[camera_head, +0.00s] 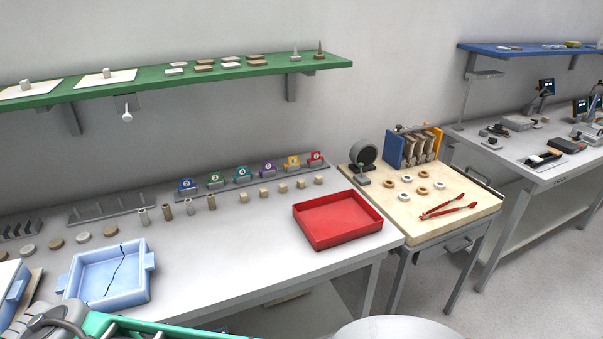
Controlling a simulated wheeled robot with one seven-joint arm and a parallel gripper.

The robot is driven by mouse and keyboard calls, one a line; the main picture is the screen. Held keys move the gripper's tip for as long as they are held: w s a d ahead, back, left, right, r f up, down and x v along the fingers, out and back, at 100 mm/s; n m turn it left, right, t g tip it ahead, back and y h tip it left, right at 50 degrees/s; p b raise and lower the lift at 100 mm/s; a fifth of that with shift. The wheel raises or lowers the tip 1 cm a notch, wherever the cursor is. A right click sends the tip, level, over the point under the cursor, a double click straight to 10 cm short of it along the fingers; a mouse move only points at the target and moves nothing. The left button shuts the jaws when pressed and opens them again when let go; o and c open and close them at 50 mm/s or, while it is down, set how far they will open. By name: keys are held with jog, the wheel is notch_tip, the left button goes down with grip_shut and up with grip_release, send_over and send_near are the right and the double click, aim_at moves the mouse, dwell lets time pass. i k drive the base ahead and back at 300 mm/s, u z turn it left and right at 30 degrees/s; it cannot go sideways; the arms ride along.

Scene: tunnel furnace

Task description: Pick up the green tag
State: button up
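The green tag (216,178) stands upright in a row of coloured numbered tags near the back of the long grey table. It is second from the left. A blue tag (187,185) stands to its left and a teal tag (242,172) to its right. Purple (268,167), yellow (292,162) and red (316,157) tags continue the row rightward. The tags sit along a grey rack strip (230,182). I cannot make out my gripper in this view.
Small cylinders (190,207) and cubes stand in front of the tags. A cracked blue tray (142,292) lies front left, a red tray (350,240) right. A green shelf (335,63) overhangs the back. A wooden-topped table (400,222) adjoins at right. Bare tabletop lies between the trays.

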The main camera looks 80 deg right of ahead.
aim_at(215, 177)
jog(key=z, duration=1.85)
jog(key=k, duration=1.1)
jog(key=z, duration=0.95)
jog(key=i, duration=1.2)
jog(key=u, duration=0.7)
jog(key=i, duration=0.7)
jog(key=u, duration=0.7)
